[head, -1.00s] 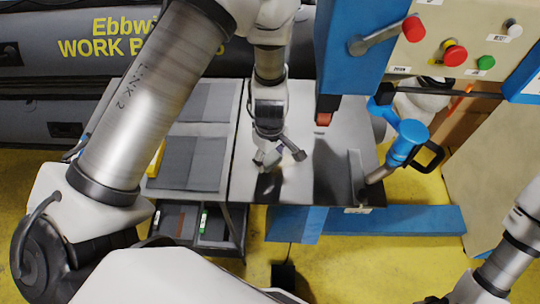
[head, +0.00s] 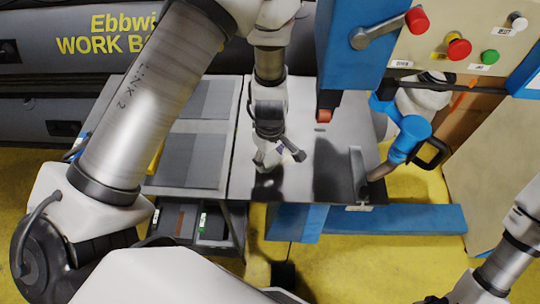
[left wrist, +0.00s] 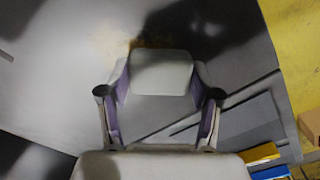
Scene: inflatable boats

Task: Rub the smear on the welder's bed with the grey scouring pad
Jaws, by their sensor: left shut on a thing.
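The grey scouring pad (left wrist: 161,73) is a pale block between the two fingers of my left gripper (left wrist: 160,96), which is shut on it. The welder's bed (head: 325,165) is a smooth grey metal plate. The smear (left wrist: 113,42) is a faint yellow-brown patch on the bed, at and beyond the pad's far edge in the left wrist view. In the head view my left gripper (head: 267,163) points down, low over the left part of the bed. I cannot tell whether the pad touches the surface. My right gripper is out of view.
A blue column (head: 349,45) with a red-tipped part (head: 324,115) stands over the bed's back. A blue handled fitting (head: 411,135) is at the bed's right edge. Dark mats (head: 190,160) cover the bench to the left. The bed's middle is clear.

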